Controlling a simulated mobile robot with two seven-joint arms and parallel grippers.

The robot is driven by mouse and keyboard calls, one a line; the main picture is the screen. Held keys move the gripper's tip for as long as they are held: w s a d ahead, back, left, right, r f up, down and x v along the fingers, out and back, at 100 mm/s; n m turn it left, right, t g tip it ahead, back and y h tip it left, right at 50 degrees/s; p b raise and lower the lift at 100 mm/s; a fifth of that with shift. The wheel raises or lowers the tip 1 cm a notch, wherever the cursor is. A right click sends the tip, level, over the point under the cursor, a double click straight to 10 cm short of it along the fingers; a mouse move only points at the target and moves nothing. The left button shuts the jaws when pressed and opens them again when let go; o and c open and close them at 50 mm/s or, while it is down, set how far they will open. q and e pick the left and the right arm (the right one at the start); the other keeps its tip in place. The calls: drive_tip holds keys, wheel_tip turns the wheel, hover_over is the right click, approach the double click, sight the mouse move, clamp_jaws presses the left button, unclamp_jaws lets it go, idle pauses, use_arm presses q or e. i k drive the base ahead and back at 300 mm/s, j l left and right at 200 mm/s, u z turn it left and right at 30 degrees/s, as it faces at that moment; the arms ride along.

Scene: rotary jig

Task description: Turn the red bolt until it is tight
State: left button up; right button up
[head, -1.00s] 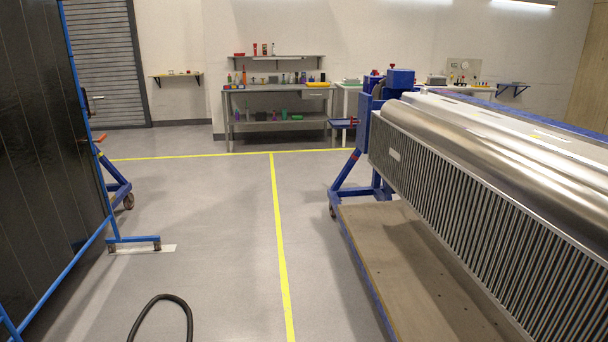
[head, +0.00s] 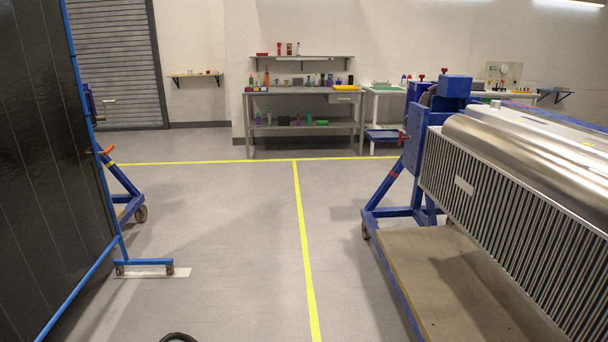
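A blue rotary jig (head: 410,160) stands on the right and carries a large ribbed metal part with a shiny rounded top (head: 520,150). A small red part (head: 403,138) sticks out from the left side of the jig's upright. Small red tips (head: 444,71) also show on top of the blue block at the jig's head. They are too small to tell which, if any, is the red bolt.
A black panel (head: 45,170) in a blue wheeled frame stands on the left. A wooden platform (head: 440,270) lies under the metal part. A workbench (head: 300,92) stands at the back wall.

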sight(400, 136)
drive_tip(key=i, duration=1.2)
drive_tip(key=i+z, duration=0.15)
drive_tip(key=i, duration=0.4)
drive_tip(key=i+j+z, duration=0.2)
drive_tip(key=i, duration=0.4)
drive_tip(key=i+z, duration=0.2)
drive_tip(key=z, duration=0.15)
drive_tip(key=i+l+z, duration=0.1)
drive_tip(key=i+z, duration=0.15)
drive_tip(key=z, duration=0.15)
drive_tip(key=i+z, duration=0.2)
drive_tip(key=z, duration=0.15)
